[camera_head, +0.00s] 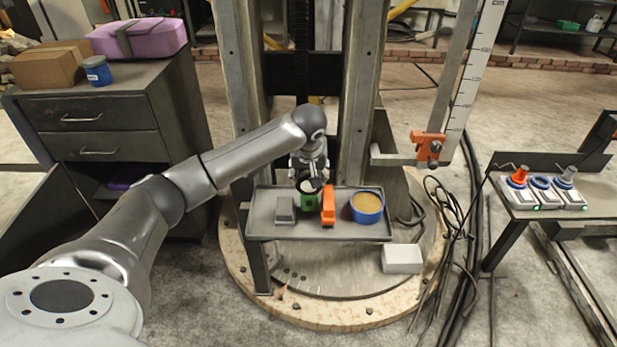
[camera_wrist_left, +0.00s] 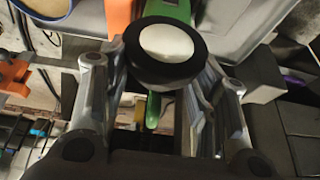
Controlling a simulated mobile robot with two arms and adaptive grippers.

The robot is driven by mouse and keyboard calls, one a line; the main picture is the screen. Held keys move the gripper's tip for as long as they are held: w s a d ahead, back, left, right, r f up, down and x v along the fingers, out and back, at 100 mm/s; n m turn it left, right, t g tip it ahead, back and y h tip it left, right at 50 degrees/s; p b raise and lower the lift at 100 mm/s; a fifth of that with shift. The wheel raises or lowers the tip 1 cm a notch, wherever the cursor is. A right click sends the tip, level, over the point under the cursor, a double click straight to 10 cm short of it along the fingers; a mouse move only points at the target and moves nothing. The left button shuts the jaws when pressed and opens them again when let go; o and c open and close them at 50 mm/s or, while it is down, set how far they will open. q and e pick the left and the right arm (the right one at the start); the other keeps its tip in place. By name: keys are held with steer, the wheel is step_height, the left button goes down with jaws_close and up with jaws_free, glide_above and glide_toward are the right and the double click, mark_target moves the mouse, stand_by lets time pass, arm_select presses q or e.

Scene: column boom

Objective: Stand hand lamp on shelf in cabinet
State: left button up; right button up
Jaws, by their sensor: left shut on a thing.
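The hand lamp (camera_head: 308,202) is green with a black round head. In the left wrist view its pale lens (camera_wrist_left: 166,42) faces the camera, between the fingers. My left gripper (camera_head: 310,180) is shut on the lamp at the small metal tray table (camera_head: 346,231). I cannot tell whether the lamp still touches the tray. The dark grey cabinet (camera_head: 95,112) stands at the left, with two closed drawers. Below them is an open shelf space (camera_head: 112,178) with something purple inside, partly in shadow. My right gripper is not in view.
An orange tool (camera_head: 328,206), a grey block (camera_head: 285,211) and a blue tub (camera_head: 367,208) stand close around the lamp. A cardboard box (camera_head: 48,66), a blue jar (camera_head: 97,71) and a purple case (camera_head: 140,38) sit on the cabinet top. Steel column posts rise behind the tray.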

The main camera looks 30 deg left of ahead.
arm_select(q)
steer(key=shift+a+f, duration=0.1)
steer(key=shift+f, duration=0.95)
steer(key=o, duration=1.5)
steer(key=shift+o, duration=0.2)
steer(key=shift+s+r, duration=0.1)
steer(key=shift+r, duration=0.35)
steer(key=v, duration=1.1)
steer(key=shift+b, duration=0.3)
steer(key=shift+s+r, duration=0.1)
steer(key=shift+r, duration=0.05)
